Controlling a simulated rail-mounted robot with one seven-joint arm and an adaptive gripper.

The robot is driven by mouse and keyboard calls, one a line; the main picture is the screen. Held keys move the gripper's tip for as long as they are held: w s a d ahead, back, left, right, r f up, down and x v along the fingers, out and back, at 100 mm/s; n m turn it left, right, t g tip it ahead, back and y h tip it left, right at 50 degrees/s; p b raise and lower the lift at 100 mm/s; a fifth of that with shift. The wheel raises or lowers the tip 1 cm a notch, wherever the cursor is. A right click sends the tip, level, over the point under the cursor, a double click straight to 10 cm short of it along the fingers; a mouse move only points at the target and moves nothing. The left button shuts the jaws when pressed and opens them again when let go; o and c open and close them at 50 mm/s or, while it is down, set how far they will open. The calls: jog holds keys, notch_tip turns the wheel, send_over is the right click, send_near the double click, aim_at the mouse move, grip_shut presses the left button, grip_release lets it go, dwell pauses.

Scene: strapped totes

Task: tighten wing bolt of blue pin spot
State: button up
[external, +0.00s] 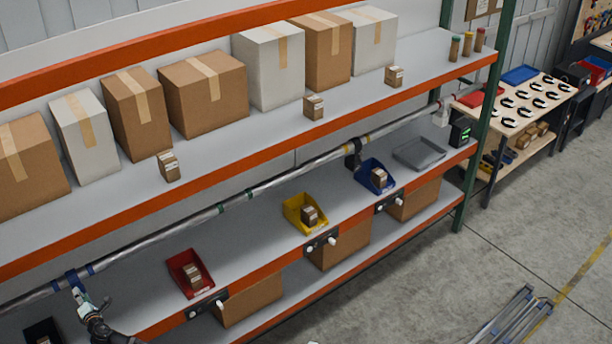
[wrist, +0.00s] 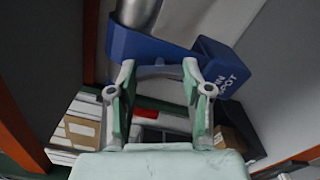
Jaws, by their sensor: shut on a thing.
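The blue pin spot (external: 73,279) is clamped around the long grey pipe (external: 150,247) at the lower left of the external view. In the wrist view its blue body (wrist: 150,45) fills the top, with a side block (wrist: 222,68) lettered "PIN SPOT" on the right. My gripper (external: 82,297) is just below the clamp; its two pale green-white fingers (wrist: 160,78) reach up to the underside of the blue body. A grey-blue wing bolt (wrist: 160,71) spans between the fingertips, and they are shut on it. Its thread is hidden.
The pipe runs under an upper shelf (external: 240,112) holding cartons. Red (external: 177,263), yellow (external: 294,203) and blue (external: 365,167) bins stand on the lower shelf. A black clamp (external: 353,153) sits farther along the pipe. The shelf's orange front edge (external: 165,325) is near my arm.

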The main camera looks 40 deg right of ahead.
jog(key=shift+m+b, duration=2.1)
jog(key=shift+m, duration=0.2)
jog(key=o, duration=1.2)
jog(key=s, duration=1.2)
jog(key=shift+a, duration=0.25)
